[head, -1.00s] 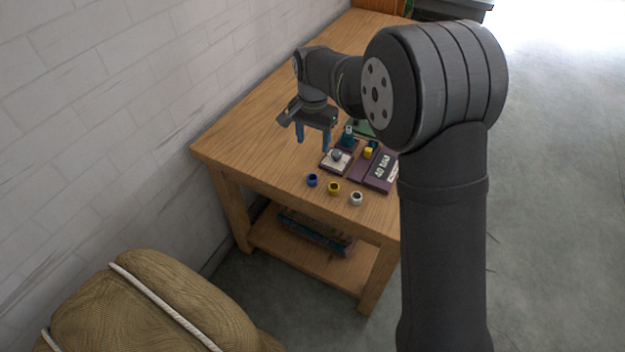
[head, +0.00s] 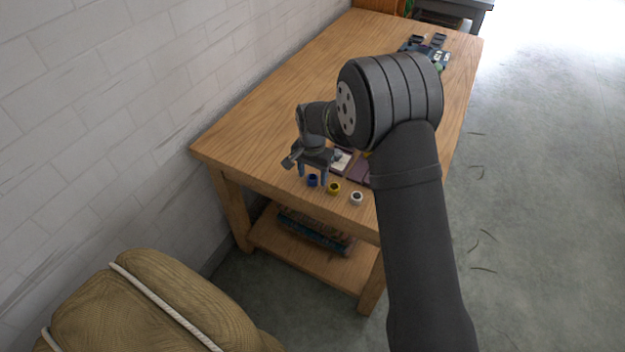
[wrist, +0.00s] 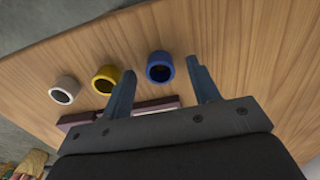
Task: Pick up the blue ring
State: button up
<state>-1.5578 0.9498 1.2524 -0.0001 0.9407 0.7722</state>
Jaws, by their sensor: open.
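The blue ring (head: 312,180) is a short round band lying on the wooden table near its front edge. It also shows in the wrist view (wrist: 159,67), with its dark hole facing up. My gripper (head: 312,182) is open, with its fingers pointing down at the ring. In the wrist view the open fingers (wrist: 162,82) lie on either side of the ring in the picture, and the ring appears just past the line between their tips. Nothing is between the fingers that I can see held.
A yellow ring (head: 334,189) and a white ring (head: 356,198) stand in a row to the right of the blue one. The yellow ring is close to one finger in the wrist view. Purple boxes (head: 358,171) lie behind. The table (head: 250,140) is clear to the left.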

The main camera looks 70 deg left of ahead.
jog(key=shift+f, duration=0.4)
jog(key=c, duration=1)
jog(key=shift+r, duration=0.15)
notch_tip(320, 180, up, 4)
jog(key=shift+r, duration=0.1)
jog(key=w+d+r, duration=0.6)
jog(key=w+r, duration=0.1)
jog(key=w, duration=0.3)
jog(key=w+a, duration=0.1)
jog(key=a, duration=0.5)
jog(key=w+a+r, duration=0.1)
jog(key=w+a, duration=0.1)
jog(key=a, duration=0.4)
jog(key=w+a, duration=0.2)
jog(key=a, duration=0.4)
jog(key=shift+w+r, duration=0.2)
jog(key=shift+w, duration=0.05)
jog(key=shift+f, duration=0.1)
